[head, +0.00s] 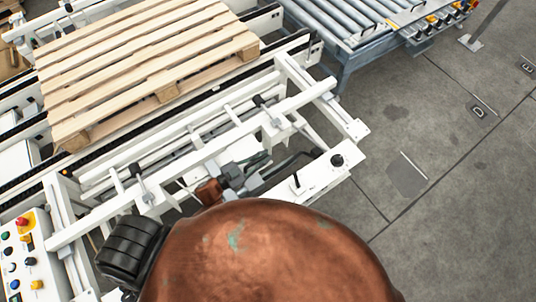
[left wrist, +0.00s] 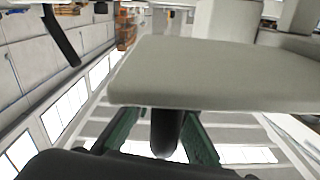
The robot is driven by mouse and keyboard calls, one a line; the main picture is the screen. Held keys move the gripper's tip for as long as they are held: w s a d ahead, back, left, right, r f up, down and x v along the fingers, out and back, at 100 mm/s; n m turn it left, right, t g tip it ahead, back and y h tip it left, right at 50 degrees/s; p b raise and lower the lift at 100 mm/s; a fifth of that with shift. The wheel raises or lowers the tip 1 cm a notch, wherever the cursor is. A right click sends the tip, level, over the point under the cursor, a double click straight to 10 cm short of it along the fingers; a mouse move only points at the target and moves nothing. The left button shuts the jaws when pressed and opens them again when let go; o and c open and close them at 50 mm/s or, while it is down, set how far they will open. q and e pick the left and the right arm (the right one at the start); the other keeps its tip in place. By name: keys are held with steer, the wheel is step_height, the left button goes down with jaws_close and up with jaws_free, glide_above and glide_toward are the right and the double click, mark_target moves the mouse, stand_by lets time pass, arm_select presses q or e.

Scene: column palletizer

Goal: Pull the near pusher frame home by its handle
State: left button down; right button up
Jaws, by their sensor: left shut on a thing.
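The near pusher frame (head: 190,152) is a long white frame of rails and cross bars, running diagonally beside the pallet in the head view. My left gripper (head: 264,168) is at its near side, with greenish fingers. It is shut on the dark handle (head: 289,164), a bar seen just right of the fingers. In the left wrist view the handle (left wrist: 167,132) shows as a dark rounded bar between the two green fingers (left wrist: 166,138). A pale flat plate (left wrist: 215,75) lies just beyond them and hides part of the view. My right gripper is not in view.
A wooden pallet (head: 145,65) lies on the conveyor behind the frame. A roller conveyor (head: 350,18) stands at the top right. A button panel (head: 22,255) is at the lower left. Open grey floor (head: 440,210) lies to the right.

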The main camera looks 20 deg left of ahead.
mark_target(245, 169)
arm_select(q)
steer(key=c, duration=2.3)
jaws_free()
steer(key=shift+s+d+f, duration=0.1)
steer(key=shift+s+f, duration=0.15)
steer(key=shift+s, duration=0.05)
steer(key=o, duration=0.3)
steer(key=shift+s+r, duration=0.1)
steer(key=shift+r, duration=0.05)
steer(key=shift+o, duration=0.2)
steer(key=shift+v, duration=3.6)
